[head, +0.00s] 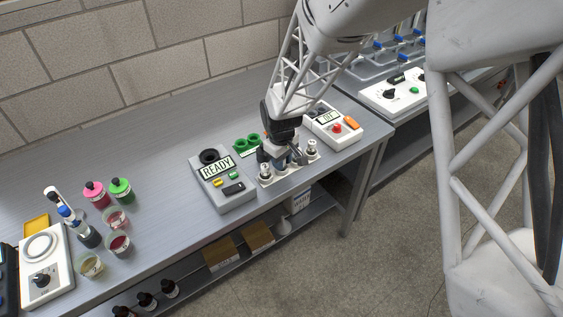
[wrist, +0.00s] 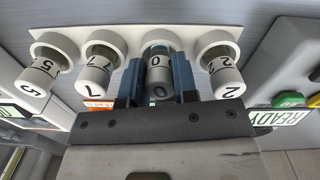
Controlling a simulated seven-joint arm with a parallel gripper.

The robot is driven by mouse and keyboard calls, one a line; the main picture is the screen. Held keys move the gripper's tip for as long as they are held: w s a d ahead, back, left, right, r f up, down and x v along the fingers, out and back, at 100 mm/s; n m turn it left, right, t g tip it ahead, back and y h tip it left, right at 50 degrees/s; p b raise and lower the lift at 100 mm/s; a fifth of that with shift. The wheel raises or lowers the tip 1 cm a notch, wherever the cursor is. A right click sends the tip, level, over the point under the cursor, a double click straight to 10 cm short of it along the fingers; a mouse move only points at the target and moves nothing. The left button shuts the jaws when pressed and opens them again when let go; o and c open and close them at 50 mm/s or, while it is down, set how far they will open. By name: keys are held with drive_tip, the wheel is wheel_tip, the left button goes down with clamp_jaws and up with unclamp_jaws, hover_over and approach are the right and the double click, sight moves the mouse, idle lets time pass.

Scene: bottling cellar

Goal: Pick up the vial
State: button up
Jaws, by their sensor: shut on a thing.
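Several grey-white cylindrical vials with black numbers stand in a row in a white rack (wrist: 128,43) in the wrist view. The rack (head: 268,182) also shows on the bench in the head view. My gripper (wrist: 160,75) has its blue fingers on either side of the vial marked 0 (wrist: 159,73), closed on it. This vial's far end appears still within its ring in the rack. Vials marked 5 (wrist: 37,78) and 7 (wrist: 97,75) are to its left, and one marked 2 (wrist: 224,74) to its right. In the head view my gripper (head: 286,158) covers the middle of the rack.
A device reading READY (head: 236,195) sits close left of the rack, and another with orange and red buttons (head: 345,138) behind right. Green rings (head: 248,144) lie behind. Bench between is clear.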

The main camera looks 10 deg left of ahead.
drive_tip(key=shift+r, duration=0.1)
drive_tip(key=shift+r, duration=0.75)
wheel_tip(320, 180, up, 2)
drive_tip(key=shift+r, duration=0.1)
drive_tip(key=s+d, duration=0.3)
drive_tip(key=s, duration=0.4)
drive_tip(key=s+d+r, duration=0.1)
drive_tip(key=s+d, duration=0.3)
drive_tip(key=s, duration=0.3)
drive_tip(key=shift+s, duration=0.2)
drive_tip(key=shift+r, duration=0.1)
drive_tip(key=w+a+r, duration=0.1)
drive_tip(key=w+a, duration=0.3)
drive_tip(key=a, duration=0.6)
drive_tip(key=w+a+r, duration=0.2)
drive_tip(key=w+a, duration=0.2)
drive_tip(key=a, duration=0.5)
drive_tip(key=w+a+r, duration=0.2)
drive_tip(key=w+a, duration=0.2)
drive_tip(key=a, duration=0.6)
drive_tip(key=shift+w+a, duration=0.15)
drive_tip(key=shift+a, duration=0.2)
